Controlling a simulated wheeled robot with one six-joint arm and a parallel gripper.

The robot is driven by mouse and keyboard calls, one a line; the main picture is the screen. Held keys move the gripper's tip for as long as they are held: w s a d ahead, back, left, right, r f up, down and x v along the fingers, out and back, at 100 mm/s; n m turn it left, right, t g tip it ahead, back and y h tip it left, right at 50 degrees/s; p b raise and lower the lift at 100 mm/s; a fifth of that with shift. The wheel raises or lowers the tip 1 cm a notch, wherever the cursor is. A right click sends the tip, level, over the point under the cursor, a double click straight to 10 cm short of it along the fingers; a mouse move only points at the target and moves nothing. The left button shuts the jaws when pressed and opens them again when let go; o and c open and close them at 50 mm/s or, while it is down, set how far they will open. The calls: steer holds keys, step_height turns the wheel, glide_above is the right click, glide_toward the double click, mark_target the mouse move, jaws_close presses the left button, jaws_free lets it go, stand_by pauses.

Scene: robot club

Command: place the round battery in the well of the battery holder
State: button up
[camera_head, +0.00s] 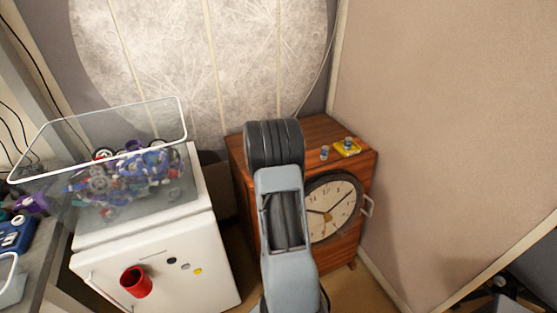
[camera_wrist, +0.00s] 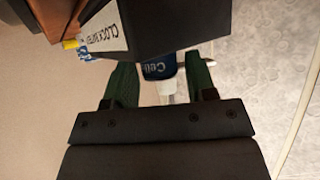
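A small blue and white battery (camera_head: 324,153) stands on the wooden cabinet top. Beside it on the right is the yellow holder (camera_head: 342,152), with another blue and white piece (camera_head: 348,143) on or just behind it. My gripper is hidden behind my arm in the head view. In the wrist view, the green fingers of my gripper (camera_wrist: 161,85) are wide apart. A blue piece lettered "Cell" (camera_wrist: 159,70) shows between them, with a light gap at its right; a dark shape partly hides it. A yellow bit (camera_wrist: 70,44) shows at upper left.
A dark box-like shape (camera_wrist: 175,28) with a lettered white label (camera_wrist: 103,33) fills the wrist view's top. The cabinet (camera_head: 315,130) has a round clock (camera_head: 329,211) on its front. A white fridge-like unit (camera_head: 205,265) with a clear bin of parts (camera_head: 110,180) stands left.

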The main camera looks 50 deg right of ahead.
steer(key=shift+o, duration=0.5)
steer(key=shift+r, duration=0.1)
steer(key=shift+a+r, duration=0.15)
steer(key=shift+r, duration=0.05)
steer(key=p+v, duration=0.1)
steer(key=v, duration=1.1)
steer(key=w+a+r+n+t+y, duration=0.25)
steer(key=a+n+y, duration=0.2)
steer(key=a, duration=0.55)
steer(key=w+a+r+n+t+y, duration=0.1)
steer(key=a+r+n+t+y, duration=0.3)
steer(key=a, duration=0.6)
steer(key=s+a+n+g+y, duration=0.1)
steer(key=s+a+n+g, duration=0.1)
steer(key=s+a, duration=0.3)
steer(key=s+a+n+g+y, duration=0.1)
steer(key=s+a+n+g, duration=0.2)
steer(key=s, duration=0.8)
steer(key=shift+a+r+g+y, duration=0.35)
steer(key=shift+a+g, duration=0.6)
steer(key=shift+g, duration=0.3)
